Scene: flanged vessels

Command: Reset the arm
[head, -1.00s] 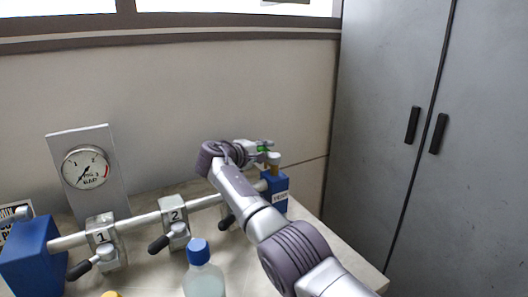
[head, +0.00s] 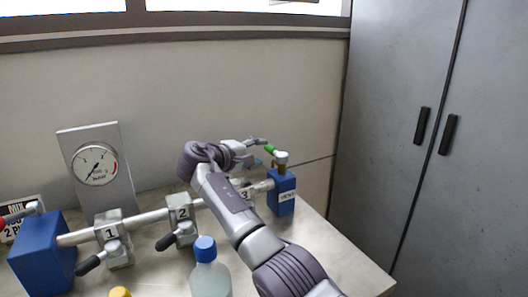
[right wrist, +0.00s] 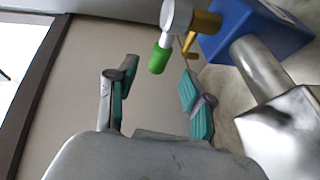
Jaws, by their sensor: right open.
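My right gripper (head: 257,153) is open near the vent valve, and its teal finger pads also show in the right wrist view (right wrist: 160,82). The valve handle has a green grip (head: 270,147) and a pale hub on a brass stem (head: 281,166), above the blue vent block (head: 281,196). In the right wrist view the green grip (right wrist: 159,59) lies ahead of the gap between the fingers, seemingly apart from them. My right arm partly covers valve block 3 (head: 243,185). My left gripper is not in view.
A silver pipe links the vent block to the left blue block (head: 43,250), passing valve block 1 (head: 112,235) and valve block 2 (head: 181,215). A gauge (head: 94,163) stands behind. A blue-capped bottle (head: 208,268) and a yellow cap (head: 119,292) are in front. Grey cabinets (head: 400,120) stand at right.

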